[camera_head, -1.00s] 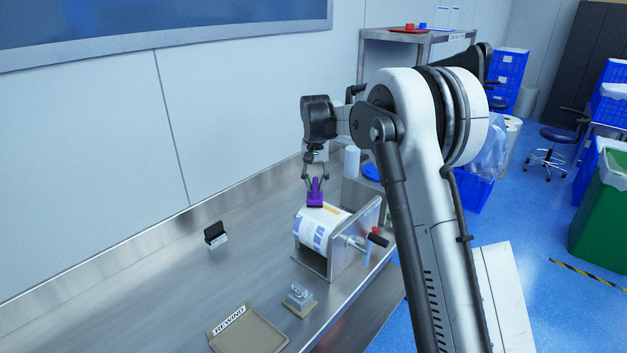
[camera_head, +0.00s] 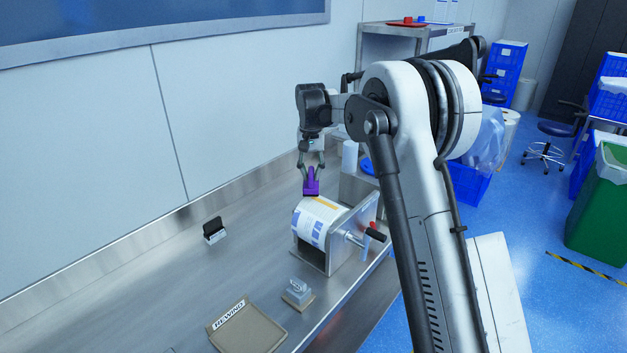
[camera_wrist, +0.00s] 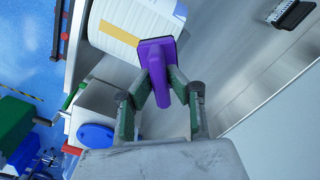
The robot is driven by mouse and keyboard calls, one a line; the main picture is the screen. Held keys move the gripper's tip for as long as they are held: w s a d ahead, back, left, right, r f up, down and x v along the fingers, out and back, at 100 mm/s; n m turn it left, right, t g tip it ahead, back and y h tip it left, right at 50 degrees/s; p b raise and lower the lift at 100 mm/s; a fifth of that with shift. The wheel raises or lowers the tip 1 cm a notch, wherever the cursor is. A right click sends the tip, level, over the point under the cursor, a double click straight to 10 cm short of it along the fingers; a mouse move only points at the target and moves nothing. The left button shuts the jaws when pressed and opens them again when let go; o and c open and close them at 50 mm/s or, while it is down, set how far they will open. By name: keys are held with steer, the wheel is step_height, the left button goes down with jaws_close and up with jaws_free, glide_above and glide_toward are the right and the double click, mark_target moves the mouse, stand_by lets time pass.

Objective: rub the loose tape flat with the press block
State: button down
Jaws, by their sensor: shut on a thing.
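My gripper (camera_head: 311,172) is shut on the purple press block (camera_head: 311,187), holding it upright by its narrow handle with the flat pad down. The block also shows in the wrist view (camera_wrist: 155,52), pad toward the roll. The white label roll (camera_head: 312,227) with blue print sits in a metal stand. The loose tape (camera_head: 325,203) is a yellow-orange strip along the top of the roll; it also shows in the wrist view (camera_wrist: 118,32). The block is at the roll's far upper edge, to the left of the strip in the head view. I cannot tell whether it touches the roll.
A metal stand plate (camera_head: 352,235) with a red-tipped crank (camera_head: 375,233) flanks the roll. A tan REWIND tray (camera_head: 262,333), a small clear block on a base (camera_head: 297,293) and a black-and-white holder (camera_head: 214,230) lie on the bench.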

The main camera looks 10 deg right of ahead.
steer(key=shift+s+r, duration=0.2)
steer(key=shift+r, duration=0.45)
steer(key=shift+w+r+p, duration=0.2)
steer(key=shift+r+p, duration=0.2)
steer(key=shift+r, duration=0.2)
steer(key=shift+s+r+p, duration=0.15)
steer(key=shift+r+p, duration=0.45)
steer(key=shift+r, duration=1.15)
steer(key=shift+f+b, duration=0.25)
steer(key=shift+b, duration=0.05)
